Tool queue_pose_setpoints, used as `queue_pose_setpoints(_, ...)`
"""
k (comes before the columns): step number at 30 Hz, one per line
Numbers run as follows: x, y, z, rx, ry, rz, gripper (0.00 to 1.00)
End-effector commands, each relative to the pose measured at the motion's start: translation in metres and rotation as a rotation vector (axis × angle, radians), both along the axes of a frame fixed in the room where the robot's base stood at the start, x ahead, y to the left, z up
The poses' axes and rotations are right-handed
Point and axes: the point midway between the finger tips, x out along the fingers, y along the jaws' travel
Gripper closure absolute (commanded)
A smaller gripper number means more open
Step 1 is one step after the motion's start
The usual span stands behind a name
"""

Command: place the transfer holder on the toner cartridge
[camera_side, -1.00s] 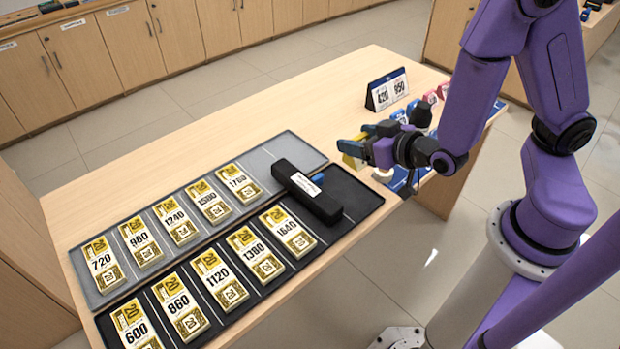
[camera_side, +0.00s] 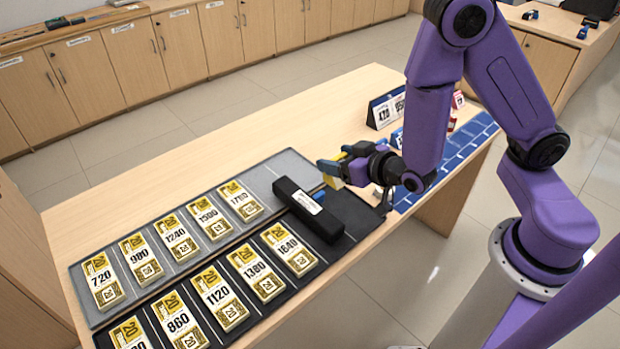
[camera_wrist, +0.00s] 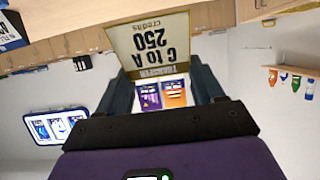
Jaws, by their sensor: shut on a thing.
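The transfer holder is a yellow piece that shows in the side view (camera_side: 329,182). In the wrist view its face (camera_wrist: 150,42) reads "C to A 250 credits", upside down. My gripper (camera_side: 337,170) is shut on it, with a dark finger on each side in the wrist view (camera_wrist: 165,92). The toner cartridge (camera_side: 308,210) is a long black bar with a white label, lying across the trays. My gripper and the holder are above and just right of the cartridge's far end, apart from it as far as I can tell.
A grey tray (camera_side: 262,181) and a black tray (camera_side: 352,212) hold rows of gold numbered bundles left of the cartridge. A blue sign with numbers (camera_side: 387,110) stands behind my gripper. A blue mat (camera_side: 455,150) lies at right. The counter's back left (camera_side: 200,145) is bare.

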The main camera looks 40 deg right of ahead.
Motion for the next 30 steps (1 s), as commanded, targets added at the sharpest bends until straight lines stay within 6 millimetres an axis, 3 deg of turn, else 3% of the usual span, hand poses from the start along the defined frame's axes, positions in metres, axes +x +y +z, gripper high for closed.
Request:
queue_pose_setpoints(13, 0.031, 0.006, -0.015, 0.000, 0.002, -0.001, 0.63)
queue_pose_setpoints(25, 0.046, 0.009, -0.035, 0.000, 0.003, -0.001, 0.64)
queue_pose_setpoints(30, 0.065, 0.012, -0.058, 0.001, 0.002, -0.001, 0.64)
